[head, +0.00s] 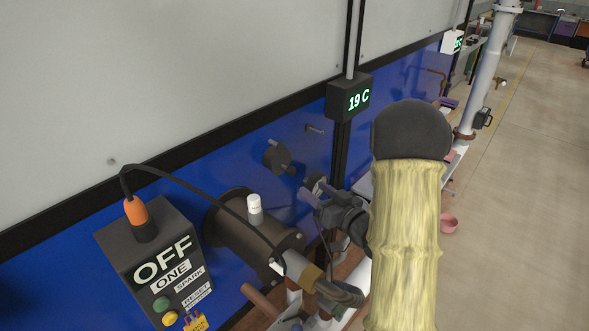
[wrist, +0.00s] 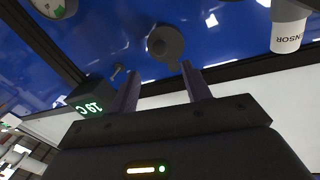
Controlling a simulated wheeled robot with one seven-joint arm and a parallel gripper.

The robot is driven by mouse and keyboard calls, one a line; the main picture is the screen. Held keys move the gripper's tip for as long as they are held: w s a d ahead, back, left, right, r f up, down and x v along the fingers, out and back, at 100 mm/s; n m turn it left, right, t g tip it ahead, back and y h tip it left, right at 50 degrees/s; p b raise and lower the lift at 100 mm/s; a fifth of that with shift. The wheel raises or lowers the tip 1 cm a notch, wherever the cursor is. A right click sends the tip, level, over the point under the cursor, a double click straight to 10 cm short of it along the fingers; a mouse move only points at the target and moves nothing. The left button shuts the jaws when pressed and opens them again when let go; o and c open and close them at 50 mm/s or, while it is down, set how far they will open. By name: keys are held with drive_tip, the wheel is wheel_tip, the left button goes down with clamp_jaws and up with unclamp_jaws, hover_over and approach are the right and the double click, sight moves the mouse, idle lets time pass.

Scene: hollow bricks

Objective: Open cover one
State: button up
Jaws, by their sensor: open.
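A dark round cover-like disc with a small knob (head: 277,157) is on the blue wall, left of the temperature box. I cannot read any label on it. It also shows in the wrist view (wrist: 163,44), just beyond my fingertips. My gripper (head: 311,191) is in front of the wall, below and to the right of the disc. In the wrist view its two fingers (wrist: 160,76) are apart, with nothing between them, and seem not to touch the disc. A dark box with OFF, ONE, SPARK and RESET labels (head: 160,262) stands at the lower left.
A dark cylinder (head: 238,225) with a white-capped sensor (head: 255,211) lies left of my gripper; the sensor also shows in the wrist view (wrist: 289,28). A black cable arches over the cylinder. A box reading 19 C (head: 349,97) hangs above. Open floor (head: 520,200) is at right.

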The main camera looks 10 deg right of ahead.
sight(294, 174)
drive_tip(key=p+x, duration=0.3)
drive_tip(key=x, duration=0.6)
drive_tip(key=shift+w+a, duration=0.2)
drive_tip(key=shift+w, duration=0.1)
clamp_jaws()
